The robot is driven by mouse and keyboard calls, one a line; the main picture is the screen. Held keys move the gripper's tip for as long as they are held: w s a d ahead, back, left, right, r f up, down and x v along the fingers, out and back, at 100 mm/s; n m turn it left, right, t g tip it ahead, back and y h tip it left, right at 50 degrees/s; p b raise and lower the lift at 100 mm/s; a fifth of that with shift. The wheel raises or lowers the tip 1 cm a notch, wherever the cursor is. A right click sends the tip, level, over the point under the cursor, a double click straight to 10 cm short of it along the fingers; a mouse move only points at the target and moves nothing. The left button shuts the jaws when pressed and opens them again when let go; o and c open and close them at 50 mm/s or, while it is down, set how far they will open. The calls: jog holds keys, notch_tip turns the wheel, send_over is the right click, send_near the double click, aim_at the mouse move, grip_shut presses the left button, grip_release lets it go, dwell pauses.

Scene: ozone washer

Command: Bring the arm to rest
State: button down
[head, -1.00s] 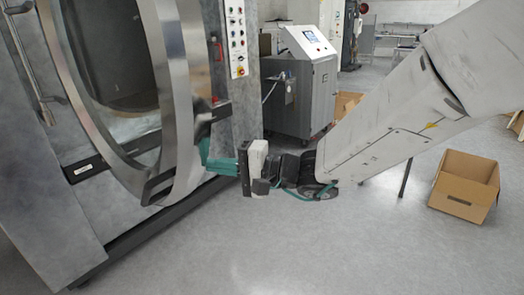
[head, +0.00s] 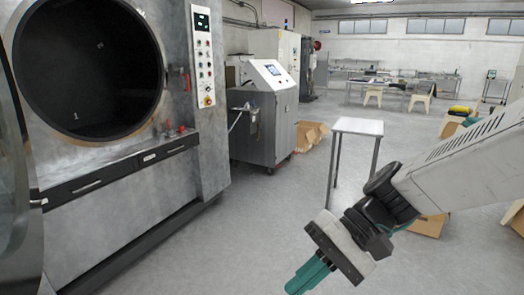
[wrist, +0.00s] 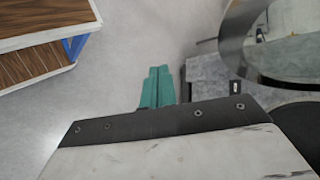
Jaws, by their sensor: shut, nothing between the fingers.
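My gripper (head: 312,276) is at the bottom of the head view, right of centre, with its teal fingers pointing down and left over bare floor. The fingers are together with nothing between them. The wrist view also shows the teal fingers (wrist: 157,88) side by side above the grey floor. My arm comes in from the right side of the head view. The washer (head: 110,205) stands at the left with its round opening uncovered, and its round door (head: 18,190) is swung out at the left edge. The gripper is apart from both.
A grey cabinet with a screen (head: 268,125) stands beside the washer. A small white-topped table (head: 357,127) stands behind my arm, with cardboard boxes (head: 309,136) near the cabinet. A wooden-topped unit (wrist: 40,25) is at the upper left of the wrist view. The middle floor is clear.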

jog(key=s+d+r+t+h, duration=0.1)
jog(key=d+h, duration=0.4)
jog(key=d, duration=0.5)
jog(key=s+d+r+t+h, duration=0.2)
jog(key=s+d+t+h, duration=0.2)
jog(key=d, duration=0.6)
jog(key=shift+s+h, duration=0.5)
jog(key=shift+s, duration=0.4)
